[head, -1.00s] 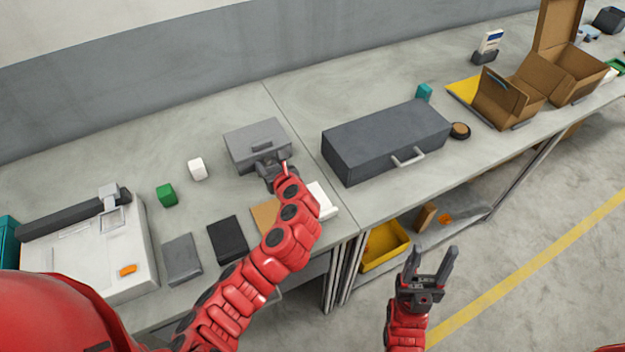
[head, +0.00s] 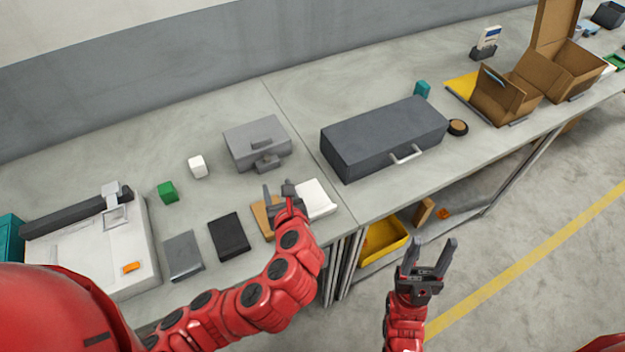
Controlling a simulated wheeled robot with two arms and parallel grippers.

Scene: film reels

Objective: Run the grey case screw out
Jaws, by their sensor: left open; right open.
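The grey case (head: 245,135) sits shut on the left worktable, near the seam between the two tables. A darker grey block with a knob-like piece, seemingly the case screw (head: 266,161), is at its front side; its fine shape is too small to tell. My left gripper (head: 280,188) is open and empty, just in front of the case and apart from it, above a brown pad (head: 262,218). My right gripper (head: 429,252) is open and empty, out past the front edge of the table over the floor.
A large dark case (head: 380,135) with a handle lies right of the seam. A white pad (head: 316,199), a black pad (head: 229,237) and a grey pad (head: 183,256) lie along the front edge. Green (head: 167,192) and white (head: 197,166) cubes stand left of the grey case.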

